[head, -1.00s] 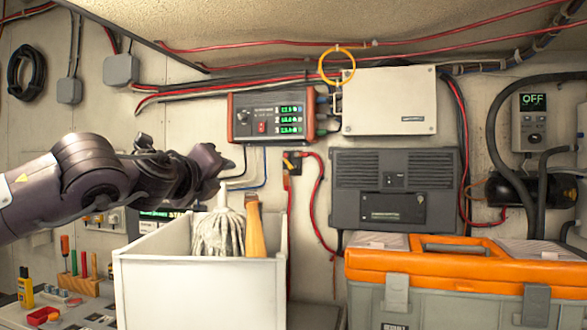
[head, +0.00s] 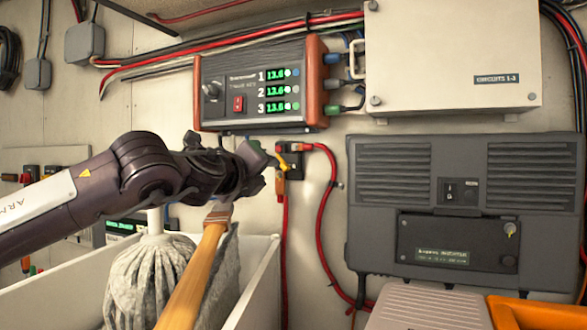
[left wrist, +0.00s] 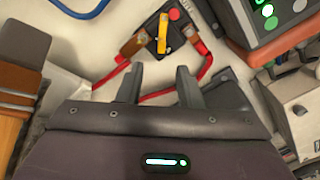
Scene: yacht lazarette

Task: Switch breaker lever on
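The breaker is a small black block (head: 291,172) on the wall, with red cables on its studs and a yellow lever (head: 287,161). In the left wrist view the yellow lever (left wrist: 162,33) stands out on the black block, beside a red button. My left gripper (head: 266,163) is just left of the breaker and partly overlaps it in the head view. In the left wrist view its two fingers (left wrist: 158,82) are apart with nothing between them, and the lever lies beyond their tips. Contact with the lever does not show. My right gripper is in neither view.
A white bin (head: 262,285) with a grey mop (head: 150,280) and a wooden handle (head: 195,275) stands below my left arm. An orange-sided charger (head: 262,85) hangs above the breaker. A dark grey unit (head: 465,210) is to the right.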

